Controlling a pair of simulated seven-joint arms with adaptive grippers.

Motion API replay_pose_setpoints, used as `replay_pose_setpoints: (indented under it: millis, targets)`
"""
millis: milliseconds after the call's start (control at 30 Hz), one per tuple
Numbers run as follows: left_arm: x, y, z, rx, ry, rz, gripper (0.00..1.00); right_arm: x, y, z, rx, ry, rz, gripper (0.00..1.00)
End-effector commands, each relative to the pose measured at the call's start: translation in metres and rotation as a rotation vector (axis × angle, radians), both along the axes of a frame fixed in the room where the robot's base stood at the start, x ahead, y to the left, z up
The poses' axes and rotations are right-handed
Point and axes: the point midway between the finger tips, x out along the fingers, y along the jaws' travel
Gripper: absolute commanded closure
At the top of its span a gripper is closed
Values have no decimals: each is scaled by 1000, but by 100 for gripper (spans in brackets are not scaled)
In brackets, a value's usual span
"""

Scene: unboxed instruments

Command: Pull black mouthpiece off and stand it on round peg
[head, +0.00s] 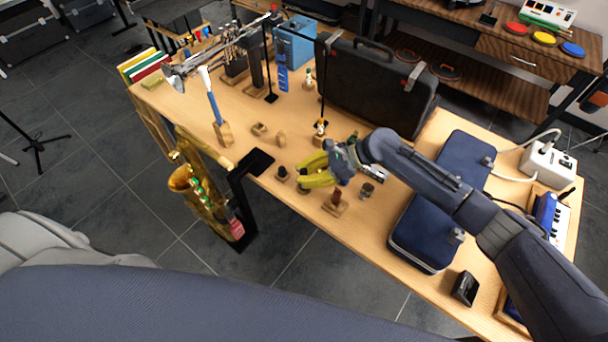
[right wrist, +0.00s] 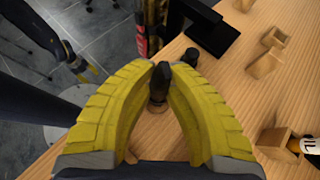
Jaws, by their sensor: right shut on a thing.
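My right gripper (head: 304,177) has its yellow fingers closed over the near part of the wooden table. In the right wrist view, its fingertips (right wrist: 166,74) are shut on a black, tapered piece that looks like the mouthpiece (right wrist: 158,88). A pale round patch shows around its lower end; I cannot tell whether it touches anything there. A short dark upright piece (right wrist: 191,57) stands just beyond the fingertips and also shows in the head view (head: 282,173); I cannot tell whether it is the round peg. My left gripper (right wrist: 84,70) is small at the left of the wrist view, over the floor.
A brass saxophone (head: 190,183) is at the table's near left side, beside a black stand plate (head: 259,161).

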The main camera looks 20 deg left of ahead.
Motion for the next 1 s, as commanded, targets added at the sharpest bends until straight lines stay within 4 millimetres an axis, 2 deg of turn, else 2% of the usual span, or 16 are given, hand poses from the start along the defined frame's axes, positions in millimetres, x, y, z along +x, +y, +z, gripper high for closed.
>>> replay_pose_setpoints:
  millis: [167,200,400,767,1000]
  targets:
    - [0,0,0,0,0,0,56,0,0,0,0,0,0,100]
    - [0,0,0,0,0,0,56,0,0,0,0,0,0,83]
    - [0,0,0,0,0,0,56,0,0,0,0,0,0,60]
    - [-1,2,0,1,2,1,56,2,-5,3,-1,-1,-1,59]
    - [-1,1,0,0,1,0,56,13,-34,20,-2,-2,-2,59]
